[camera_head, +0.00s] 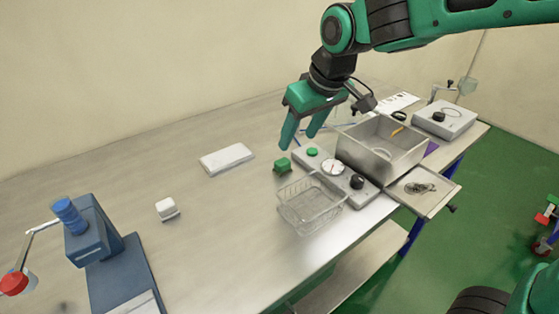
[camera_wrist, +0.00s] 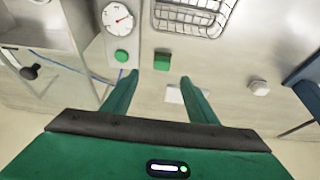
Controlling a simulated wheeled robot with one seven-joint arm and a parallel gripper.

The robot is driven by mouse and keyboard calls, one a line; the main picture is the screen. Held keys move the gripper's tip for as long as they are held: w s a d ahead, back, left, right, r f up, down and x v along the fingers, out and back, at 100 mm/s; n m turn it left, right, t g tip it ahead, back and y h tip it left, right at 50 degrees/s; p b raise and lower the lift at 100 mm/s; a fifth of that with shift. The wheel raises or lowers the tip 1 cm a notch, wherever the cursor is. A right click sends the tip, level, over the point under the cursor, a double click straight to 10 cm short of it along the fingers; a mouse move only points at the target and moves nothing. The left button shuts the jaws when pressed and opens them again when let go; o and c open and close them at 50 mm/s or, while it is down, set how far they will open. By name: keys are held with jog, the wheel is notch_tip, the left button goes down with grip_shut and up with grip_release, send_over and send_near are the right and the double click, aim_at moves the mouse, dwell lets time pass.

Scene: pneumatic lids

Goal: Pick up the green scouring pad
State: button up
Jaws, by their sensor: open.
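A small green block, which looks like the green scouring pad (camera_head: 282,166), lies on the metal table, left of the panel with the gauge and behind the wire basket. In the wrist view the pad (camera_wrist: 161,62) shows just beyond my fingertips, between the basket and the panel's green button. My gripper (camera_head: 301,146) is open and empty, with its fingers pointing down above the table near the pad. Both fingers (camera_wrist: 160,78) show apart in the wrist view, with nothing between them.
A wire basket (camera_head: 331,214) stands close to the pad. The control panel (camera_head: 370,191) and steel basin (camera_head: 366,163) are to the right. A white flat box (camera_head: 227,158), a small white block (camera_head: 167,209) and a blue press (camera_head: 124,275) are left. The table's middle is mostly clear.

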aim_at(283, 161)
jog(key=x, duration=0.7)
jog(key=a+x, duration=0.1)
jog(key=x, duration=0.3)
jog(key=shift+w+r, duration=0.2)
jog(key=shift+w, duration=0.05)
jog(key=shift+c, duration=0.3)
jog(key=c, duration=1.1)
jog(key=shift+r, duration=0.1)
